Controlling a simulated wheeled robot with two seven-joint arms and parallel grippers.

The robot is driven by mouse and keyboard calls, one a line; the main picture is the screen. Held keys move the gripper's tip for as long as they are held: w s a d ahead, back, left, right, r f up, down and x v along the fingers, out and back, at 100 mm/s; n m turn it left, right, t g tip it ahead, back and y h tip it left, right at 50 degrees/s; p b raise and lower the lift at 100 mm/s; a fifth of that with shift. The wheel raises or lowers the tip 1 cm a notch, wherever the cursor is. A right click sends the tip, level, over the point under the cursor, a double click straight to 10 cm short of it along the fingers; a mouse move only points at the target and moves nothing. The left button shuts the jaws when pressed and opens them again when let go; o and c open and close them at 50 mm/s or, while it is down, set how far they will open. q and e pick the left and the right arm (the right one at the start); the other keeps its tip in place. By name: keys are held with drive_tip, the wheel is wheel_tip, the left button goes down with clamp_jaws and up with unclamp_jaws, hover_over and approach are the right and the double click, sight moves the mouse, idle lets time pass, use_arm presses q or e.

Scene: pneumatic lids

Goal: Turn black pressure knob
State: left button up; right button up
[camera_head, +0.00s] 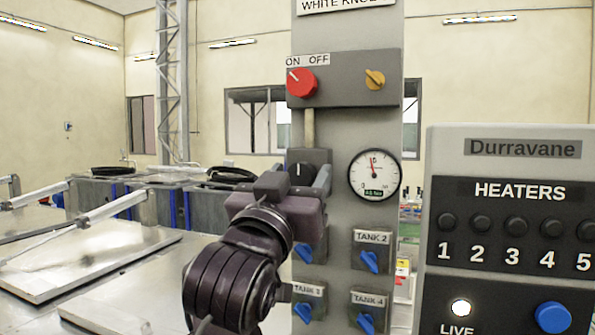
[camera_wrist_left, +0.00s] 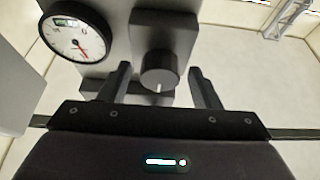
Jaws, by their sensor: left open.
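The black pressure knob (camera_head: 301,169) sits on a dark square block on the grey panel, left of the round gauge (camera_head: 374,175). Its white mark points up in the head view. My left gripper (camera_head: 300,175) is in front of this knob, its body hiding the block's lower part. In the left wrist view, the black knob (camera_wrist_left: 159,71) lies between the two open fingers (camera_wrist_left: 160,82), with a gap on each side. The fingers do not appear to touch it. The gauge also shows in the left wrist view (camera_wrist_left: 79,37). My right gripper is in neither view.
Above are a red ON/OFF knob (camera_head: 301,82) and a yellow knob (camera_head: 375,79). Below are several blue tank valves (camera_head: 369,262). A heater panel (camera_head: 510,150) stands at the right. Metal tables with lids (camera_head: 90,262) lie to the left.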

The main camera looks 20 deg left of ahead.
use_arm(q)
drive_tip(key=shift+w+f, duration=0.1)
drive_tip(key=shift+w, duration=0.05)
drive_tip(key=c, duration=1)
drive_tip(key=shift+m+h+p, duration=0.4)
drive_tip(key=shift+m+p, duration=0.2)
drive_tip(key=shift+p, duration=0.3)
drive_tip(key=m+h+p, duration=0.1)
drive_tip(key=m+p, duration=0.1)
drive_tip(key=m+h+p, duration=0.1)
drive_tip(key=m+p, duration=0.1)
drive_tip(key=m+g+h+p, duration=0.1)
drive_tip(key=m+p, duration=0.1)
drive_tip(key=shift+a+r+m+p, duration=0.1)
drive_tip(key=shift+r+m+p, duration=0.2)
drive_tip(key=shift+m+p, duration=0.1)
drive_tip(key=m+g+h+p, duration=0.1)
drive_tip(key=m+p, duration=0.1)
drive_tip(key=shift+f+m, duration=0.1)
drive_tip(key=shift+m, duration=0.3)
drive_tip(key=shift+f+m+g+h+p, duration=0.1)
drive_tip(key=shift+m+g+h+p, duration=0.3)
drive_tip(key=shift+m+h+p, duration=0.55)
drive_tip(key=shift+m+y, duration=0.35)
drive_tip(key=shift+m, duration=0.1)
drive_tip(key=o, duration=1)
